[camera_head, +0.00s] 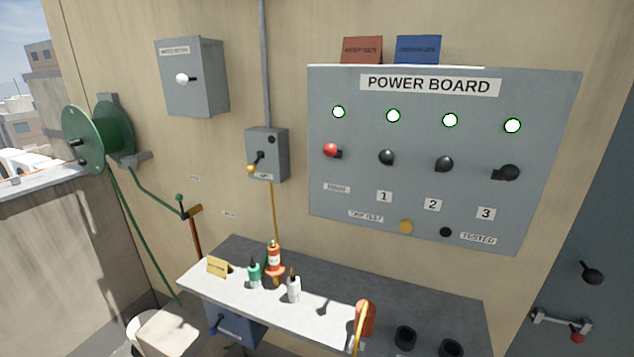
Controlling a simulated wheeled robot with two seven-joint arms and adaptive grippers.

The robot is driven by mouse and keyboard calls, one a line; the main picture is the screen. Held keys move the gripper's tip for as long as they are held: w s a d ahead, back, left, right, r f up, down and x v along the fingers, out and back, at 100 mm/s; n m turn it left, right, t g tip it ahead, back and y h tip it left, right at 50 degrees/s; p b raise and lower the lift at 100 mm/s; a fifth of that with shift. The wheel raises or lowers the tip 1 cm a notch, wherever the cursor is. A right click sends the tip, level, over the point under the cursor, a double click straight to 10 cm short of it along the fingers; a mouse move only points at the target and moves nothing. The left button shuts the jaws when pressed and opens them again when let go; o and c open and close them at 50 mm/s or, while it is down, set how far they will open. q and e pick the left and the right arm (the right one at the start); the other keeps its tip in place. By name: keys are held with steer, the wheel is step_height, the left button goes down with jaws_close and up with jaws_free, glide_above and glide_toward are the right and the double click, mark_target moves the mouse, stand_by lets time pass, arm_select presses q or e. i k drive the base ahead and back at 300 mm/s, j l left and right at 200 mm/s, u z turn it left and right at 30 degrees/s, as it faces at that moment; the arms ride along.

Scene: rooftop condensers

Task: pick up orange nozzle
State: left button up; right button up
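The orange nozzle (273,262) stands upright on the bench below the wall boxes. It is bottle-shaped, with a pale band and a narrow top. A similar green piece (254,271) stands just to its left, and a white one (293,288) with a dark tip stands to its right and nearer. Neither of my grippers is in view, and nothing is seen holding the nozzle.
The bench (410,305) also bears a yellow block (218,267), an orange piece (366,316) at the front edge and dark round cups (405,338). Behind are a power board (440,215) and a switch box (280,150). A green hose reel (85,140) is left.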

mark_target(275, 268)
steer(key=k+l, duration=0.1)
steer(key=l, duration=0.3)
steer(key=k+l, duration=0.1)
steer(key=l, duration=0.3)
steer(key=k+l, duration=0.1)
steer(key=l, duration=0.3)
steer(key=k+l, duration=0.1)
steer(key=l, duration=0.3)
steer(key=k+l+u, duration=0.1)
steer(key=l, duration=0.3)
